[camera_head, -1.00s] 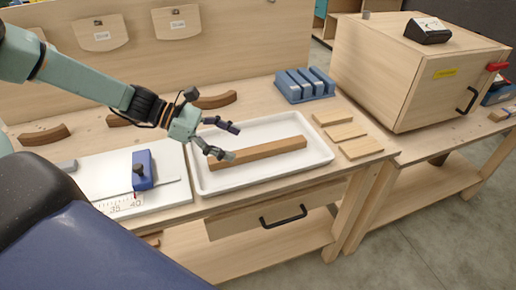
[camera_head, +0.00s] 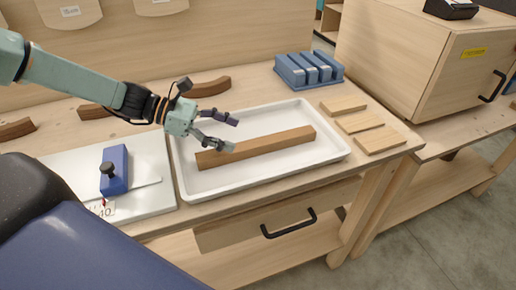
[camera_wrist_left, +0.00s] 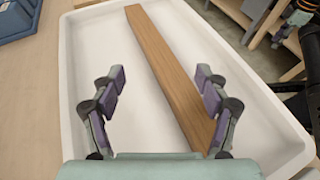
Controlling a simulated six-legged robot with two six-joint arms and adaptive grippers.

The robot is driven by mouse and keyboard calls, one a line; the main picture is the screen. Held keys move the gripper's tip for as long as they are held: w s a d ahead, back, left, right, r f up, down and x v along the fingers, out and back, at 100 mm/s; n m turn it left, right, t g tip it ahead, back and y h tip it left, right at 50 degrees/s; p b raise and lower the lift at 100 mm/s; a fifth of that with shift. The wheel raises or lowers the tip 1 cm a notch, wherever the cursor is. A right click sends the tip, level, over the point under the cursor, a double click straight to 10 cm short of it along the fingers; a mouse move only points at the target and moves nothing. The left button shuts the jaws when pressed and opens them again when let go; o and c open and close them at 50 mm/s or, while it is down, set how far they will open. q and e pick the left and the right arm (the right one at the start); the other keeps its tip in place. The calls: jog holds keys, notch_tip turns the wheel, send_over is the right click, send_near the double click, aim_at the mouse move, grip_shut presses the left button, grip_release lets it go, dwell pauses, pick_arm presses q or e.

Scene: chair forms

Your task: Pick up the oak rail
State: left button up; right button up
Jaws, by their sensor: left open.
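The oak rail (camera_head: 262,146) is a long brown bar lying in a white tray (camera_head: 335,150) on the workbench. It also shows in the left wrist view (camera_wrist_left: 165,58), running from the top of the tray down toward the right finger. My left gripper (camera_head: 228,133) is open and empty over the left part of the tray, at the rail's near-left end. In the left wrist view the fingers (camera_wrist_left: 160,95) are spread apart, and the rail's lower end is close to or under the right finger. Whether that finger touches the rail I cannot tell. My right gripper is not in view.
A blue slotted block (camera_head: 308,70) stands behind the tray. Several light wood slats (camera_head: 360,122) lie to its right. A white board with a blue clamp block (camera_head: 114,170) is on the left. Curved brown pieces (camera_head: 208,88) lie behind. A wooden cabinet (camera_head: 400,60) stands at right.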

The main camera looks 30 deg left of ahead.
aim_at(256, 142)
pick_arm(q)
jog(key=shift+d+f+b, duration=0.3)
jog(key=shift+d+b, duration=0.05)
jog(key=shift+d, duration=0.35)
jog(key=b+x, duration=0.2)
jog(key=x, duration=0.2)
jog(key=shift+w+a+f+b, duration=0.1)
jog(key=shift+f+b, duration=0.05)
jog(key=shift+b, duration=0.2)
jog(key=shift+w+d, duration=0.2)
jog(key=shift+d, duration=0.25)
jog(key=shift+c, duration=0.7)
jog(key=c, duration=1.4)
